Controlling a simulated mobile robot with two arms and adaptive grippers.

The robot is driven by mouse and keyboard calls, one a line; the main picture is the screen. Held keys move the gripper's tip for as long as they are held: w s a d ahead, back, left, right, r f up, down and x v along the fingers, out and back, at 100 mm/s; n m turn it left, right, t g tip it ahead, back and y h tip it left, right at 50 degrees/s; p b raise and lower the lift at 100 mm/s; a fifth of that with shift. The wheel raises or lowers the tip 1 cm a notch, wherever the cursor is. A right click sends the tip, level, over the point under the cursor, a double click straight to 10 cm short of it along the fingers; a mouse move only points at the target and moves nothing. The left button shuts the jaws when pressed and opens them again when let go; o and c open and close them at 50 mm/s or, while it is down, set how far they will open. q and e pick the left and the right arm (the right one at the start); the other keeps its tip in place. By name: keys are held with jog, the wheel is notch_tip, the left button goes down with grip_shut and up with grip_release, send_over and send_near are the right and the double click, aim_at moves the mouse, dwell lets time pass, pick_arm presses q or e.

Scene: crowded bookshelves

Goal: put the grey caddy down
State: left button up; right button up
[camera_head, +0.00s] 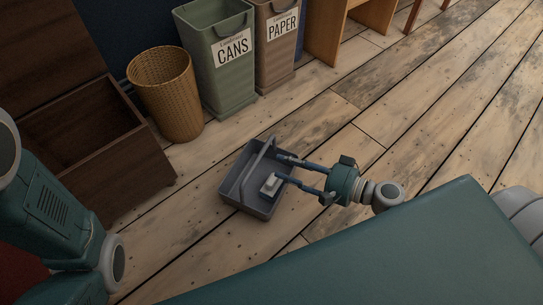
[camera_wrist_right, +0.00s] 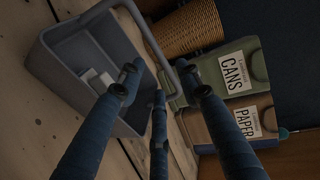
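The grey caddy (camera_head: 245,207) appears to rest on the wooden floor, in the middle of the head view. Its handle stands up over the open box. A small white block (camera_head: 270,185) lies inside it. In the right wrist view the caddy (camera_wrist_right: 62,82) fills the upper left, and its handle (camera_wrist_right: 149,38) runs down towards my fingertips. My right gripper (camera_head: 277,168) reaches in from the right, over the caddy's edge near the handle. Its fingers (camera_wrist_right: 158,85) are spread, with no clear grip on the handle. My left arm shows at the left edge, but its gripper does not.
A wicker basket (camera_head: 167,95), a green CANS bin (camera_head: 217,75) and a brown PAPER bin (camera_head: 276,55) stand behind the caddy. An open dark wooden chest (camera_head: 125,170) is at the left. The floor to the right is clear. A teal surface (camera_head: 400,260) fills the near foreground.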

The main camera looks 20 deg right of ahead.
jog(key=shift+p+v, duration=0.3)
jog(key=shift+v, duration=1.2)
